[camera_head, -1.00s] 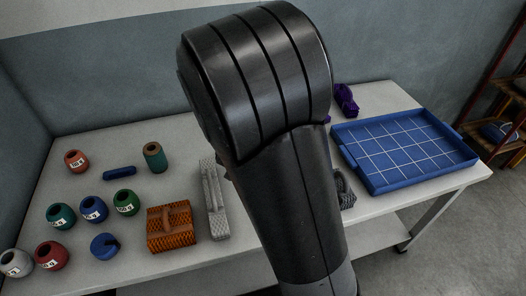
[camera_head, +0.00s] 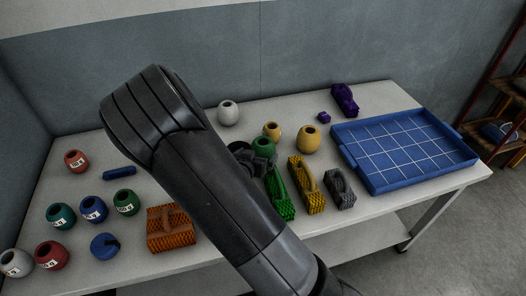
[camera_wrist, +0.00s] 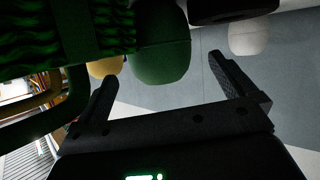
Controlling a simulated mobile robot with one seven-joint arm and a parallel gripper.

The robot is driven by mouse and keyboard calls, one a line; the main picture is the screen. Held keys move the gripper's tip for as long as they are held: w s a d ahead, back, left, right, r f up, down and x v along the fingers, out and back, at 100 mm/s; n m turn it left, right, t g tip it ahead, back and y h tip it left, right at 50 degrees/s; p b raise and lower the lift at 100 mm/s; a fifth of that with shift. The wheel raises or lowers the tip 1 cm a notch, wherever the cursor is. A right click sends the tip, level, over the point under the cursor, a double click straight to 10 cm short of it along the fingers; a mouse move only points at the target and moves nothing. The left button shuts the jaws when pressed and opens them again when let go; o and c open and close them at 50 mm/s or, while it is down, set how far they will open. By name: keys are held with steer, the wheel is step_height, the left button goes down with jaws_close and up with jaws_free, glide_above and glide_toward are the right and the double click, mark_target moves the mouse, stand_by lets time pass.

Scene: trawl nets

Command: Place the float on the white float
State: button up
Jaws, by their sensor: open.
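A plain white float (camera_head: 228,113) stands alone at the back of the table, and it also shows in the wrist view (camera_wrist: 248,38). A green float (camera_head: 263,147) stands in front of a small yellow float (camera_head: 272,130), with a larger yellow float (camera_head: 309,138) to the right. My gripper (camera_head: 258,160) is open, low at the near side of the green float. In the wrist view the green float (camera_wrist: 160,62) shows between and beyond the open fingers (camera_wrist: 163,70). I cannot tell whether they touch it. The task does not say which float is meant.
The table around the white float is clear.

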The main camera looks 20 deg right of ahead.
steer(key=x, duration=0.7)
steer(key=shift+w+d+f, duration=0.1)
steer(key=shift+w+d, duration=0.05)
steer(key=shift+w, duration=0.05)
steer(key=shift+c, duration=0.2)
steer(key=c, duration=1.1)
steer(key=shift+o, duration=0.2)
